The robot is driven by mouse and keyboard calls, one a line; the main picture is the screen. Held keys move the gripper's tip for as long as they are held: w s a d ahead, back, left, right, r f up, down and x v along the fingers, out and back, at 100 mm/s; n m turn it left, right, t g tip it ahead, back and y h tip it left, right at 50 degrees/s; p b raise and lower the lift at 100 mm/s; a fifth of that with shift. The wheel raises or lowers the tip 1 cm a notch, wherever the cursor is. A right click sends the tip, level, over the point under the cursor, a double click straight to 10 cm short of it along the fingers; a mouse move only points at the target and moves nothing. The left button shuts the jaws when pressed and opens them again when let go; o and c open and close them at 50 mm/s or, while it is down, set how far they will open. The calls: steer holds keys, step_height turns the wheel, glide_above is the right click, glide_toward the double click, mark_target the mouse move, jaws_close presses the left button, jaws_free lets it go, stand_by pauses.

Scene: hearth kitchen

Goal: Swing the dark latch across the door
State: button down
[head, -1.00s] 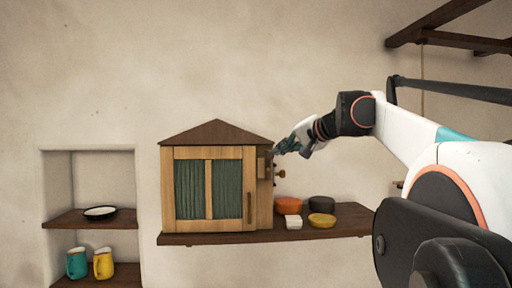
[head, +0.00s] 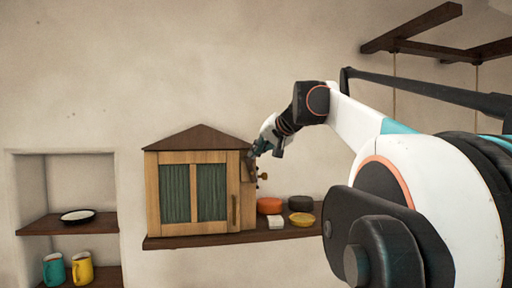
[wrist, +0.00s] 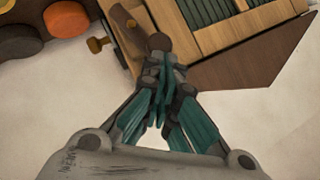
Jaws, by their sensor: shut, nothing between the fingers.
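A small wooden cabinet with a peaked dark roof (head: 197,138) stands on a wall shelf. Its door (head: 193,200) has green panels and a vertical handle (head: 235,212), and looks closed or nearly so. The dark latch (head: 248,168) is at the door's upper right edge, partly hidden by my gripper. My gripper (head: 257,151) is shut and empty at the cabinet's upper right corner. In the wrist view my gripper (wrist: 158,62) has its fingertips at a dark rounded piece (wrist: 158,42), seemingly the latch; I cannot tell if they touch. A brass knob (wrist: 97,45) is beside it.
Right of the cabinet on the shelf (head: 200,241) are an orange bowl (head: 270,206), a dark bowl (head: 300,203), a yellow dish (head: 301,219) and a white block (head: 276,222). A niche at left holds a plate (head: 78,216) and two mugs (head: 82,269).

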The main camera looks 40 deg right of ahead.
steer(key=w+a+f+n+g+h, duration=0.1)
steer(key=a+n+h, duration=0.1)
steer(key=w+a+f+n+g+h, duration=0.1)
steer(key=a+n+h, duration=0.1)
steer(key=w+a+f+n+g+h, duration=0.1)
steer(key=w+a+g+h, duration=0.1)
steer(key=shift+a+f+n+p, duration=0.1)
steer(key=shift+n+p, duration=0.25)
steer(key=shift+n, duration=0.05)
stand_by(1.5)
steer(key=shift+s, duration=0.1)
steer(key=shift+r+p, duration=0.65)
steer(key=shift+r, duration=0.15)
steer(key=shift+r, duration=0.1)
